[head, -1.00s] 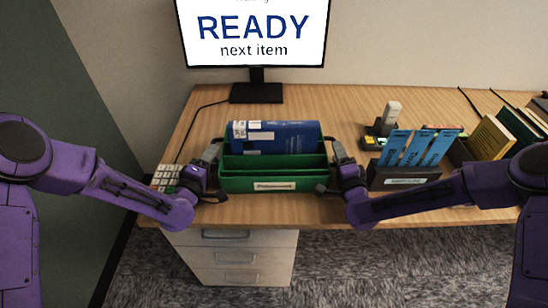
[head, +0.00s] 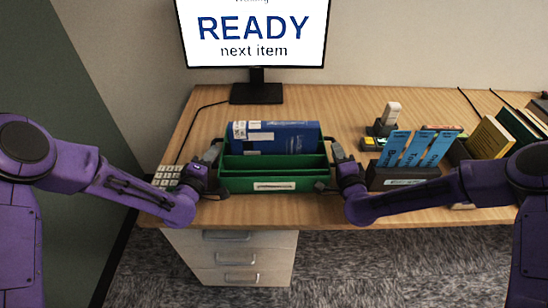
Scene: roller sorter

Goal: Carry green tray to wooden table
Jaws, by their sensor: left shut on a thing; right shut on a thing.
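The green tray (head: 274,184) sits at the front of the wooden table (head: 330,109), with a pale label on its front face. A blue book or binder (head: 283,136) with white labels lies in its rear part; the front compartment looks empty. My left gripper (head: 213,158) is shut on the tray's left end. My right gripper (head: 337,158) is shut on its right end. The fingertips are partly hidden against the tray ends. I cannot tell whether the tray's underside touches the table.
A monitor (head: 255,35) reading "READY next item" stands behind the tray. A keyboard (head: 167,176) lies left of it. A dark holder with blue dividers (head: 402,174), a handset on a cradle (head: 389,115) and yellow folders (head: 489,139) stand to the right. Drawers (head: 236,257) are below.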

